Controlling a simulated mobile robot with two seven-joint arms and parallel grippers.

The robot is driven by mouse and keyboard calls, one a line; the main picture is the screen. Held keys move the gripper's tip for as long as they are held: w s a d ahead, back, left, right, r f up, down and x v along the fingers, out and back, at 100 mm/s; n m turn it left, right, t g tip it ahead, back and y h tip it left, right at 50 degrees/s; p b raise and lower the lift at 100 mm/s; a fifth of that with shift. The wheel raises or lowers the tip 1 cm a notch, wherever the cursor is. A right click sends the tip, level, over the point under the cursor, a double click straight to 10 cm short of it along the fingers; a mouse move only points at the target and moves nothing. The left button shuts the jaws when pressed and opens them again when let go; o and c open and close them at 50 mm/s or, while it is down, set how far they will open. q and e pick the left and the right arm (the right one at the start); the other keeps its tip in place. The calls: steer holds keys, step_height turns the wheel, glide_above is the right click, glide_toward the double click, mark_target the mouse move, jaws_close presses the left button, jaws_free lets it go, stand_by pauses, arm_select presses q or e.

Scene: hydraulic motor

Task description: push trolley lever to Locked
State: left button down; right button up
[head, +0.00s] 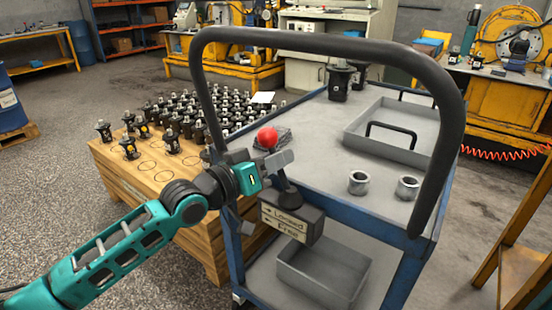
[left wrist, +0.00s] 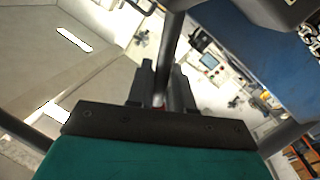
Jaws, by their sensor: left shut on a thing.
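The trolley lever has a red ball knob (head: 267,138) and a dark shaft rising from a box at the near end of the trolley (head: 330,118). The label plate (head: 284,222) on that box reads "Locked" above "Free", with a small arrow. My left gripper (head: 279,161) is at the lever just below the knob, shut on the lever and hiding part of the shaft. In the left wrist view a dark rod (left wrist: 171,50) runs between the fingers (left wrist: 162,88). My right gripper is in no view.
The trolley's black push handle (head: 318,43) arches around the lever area. Two metal rings (head: 358,183), a grey tray (head: 392,130) and black parts (head: 338,82) stand on the trolley top. A wooden pallet (head: 160,180) with many black parts stands to the left.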

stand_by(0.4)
